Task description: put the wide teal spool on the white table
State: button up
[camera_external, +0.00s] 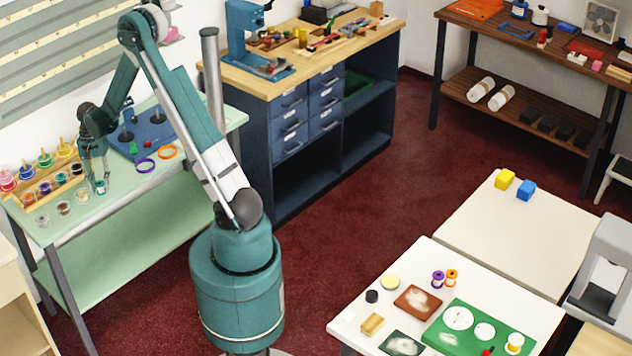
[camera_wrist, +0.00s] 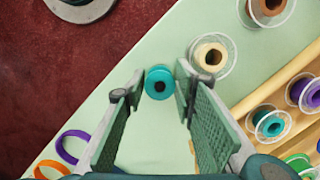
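A teal spool (camera_wrist: 158,82) with a dark centre stands on the pale green table (camera_wrist: 145,145), between the fingertips of my gripper (camera_wrist: 161,80) in the wrist view. My gripper is open, with small gaps showing on both sides of the spool. In the external view my gripper (camera_external: 98,180) points down at the table, and the spool (camera_external: 100,188) shows small between its fingers. Another teal spool (camera_wrist: 270,123) with clear flanges sits in the wooden rack. I cannot tell their widths apart surely. Two whitish tables stand at right, a rear one (camera_external: 500,235) and a front one (camera_external: 540,315).
The wooden rack (camera_external: 20,205) and clear-flanged spools (camera_wrist: 210,55) are close to my gripper. Purple (camera_external: 146,165) and orange (camera_external: 168,152) rings lie nearby.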

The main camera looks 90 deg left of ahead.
aim_at(100, 183)
jog(key=shift+f, duration=0.1)
dwell(0.5)
jog(key=c, duration=0.5)
jog(key=shift+o, duration=0.2)
jog(key=shift+r+p, duration=0.65)
jog(key=shift+r, duration=4.35)
